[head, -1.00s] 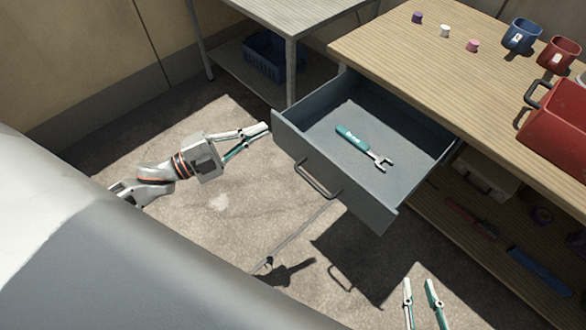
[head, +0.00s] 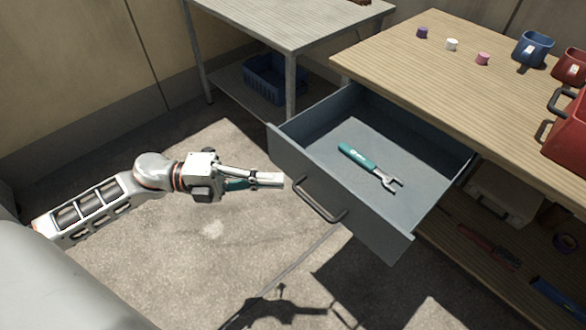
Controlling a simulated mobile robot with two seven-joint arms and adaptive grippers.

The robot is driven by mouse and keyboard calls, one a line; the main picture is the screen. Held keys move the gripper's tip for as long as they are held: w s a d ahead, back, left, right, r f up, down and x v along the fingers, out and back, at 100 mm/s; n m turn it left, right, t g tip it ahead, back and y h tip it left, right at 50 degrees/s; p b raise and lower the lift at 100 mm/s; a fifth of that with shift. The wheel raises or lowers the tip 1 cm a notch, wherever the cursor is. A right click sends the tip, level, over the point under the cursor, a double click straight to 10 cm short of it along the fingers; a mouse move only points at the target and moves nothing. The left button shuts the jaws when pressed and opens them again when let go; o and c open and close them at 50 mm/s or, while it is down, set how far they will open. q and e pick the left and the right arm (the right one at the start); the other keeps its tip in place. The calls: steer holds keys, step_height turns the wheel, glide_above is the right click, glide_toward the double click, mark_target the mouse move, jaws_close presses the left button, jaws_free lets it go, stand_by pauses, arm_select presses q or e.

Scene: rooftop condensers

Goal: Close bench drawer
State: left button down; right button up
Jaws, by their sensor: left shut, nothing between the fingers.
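The bench drawer (head: 335,192) is blue-grey and stands well open from under the wooden bench top (head: 450,75). Its dark bar handle (head: 320,200) is on the front panel. A teal-handled wrench (head: 370,168) lies inside on the drawer floor. My left gripper (head: 282,180) is shut and empty, with its fingertips close to the drawer front, left of the handle. I cannot tell whether they touch the panel. My right gripper is out of view.
A grey metal table (head: 290,20) with a blue crate (head: 274,80) on its lower shelf stands behind the drawer. Blue (head: 532,48) and red (head: 570,66) mugs and a red toolbox (head: 568,140) are on the bench. Open floor lies in front of the drawer.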

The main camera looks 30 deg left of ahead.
mark_target(312, 170)
arm_select(q)
steer(key=shift+w+d+b, duration=0.15)
steer(key=shift+w+d, duration=0.25)
steer(key=shift+w, duration=0.3)
steer(key=shift+w+d+b, duration=0.1)
steer(key=shift+w+d, duration=0.35)
steer(key=shift+w, duration=0.3)
steer(key=shift+w+d+b, duration=0.15)
steer(key=shift+w+d, duration=0.25)
steer(key=shift+w, duration=0.3)
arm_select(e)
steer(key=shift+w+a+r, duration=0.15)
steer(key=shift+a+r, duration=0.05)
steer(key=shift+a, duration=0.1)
arm_select(q)
steer(key=shift+w, duration=0.1)
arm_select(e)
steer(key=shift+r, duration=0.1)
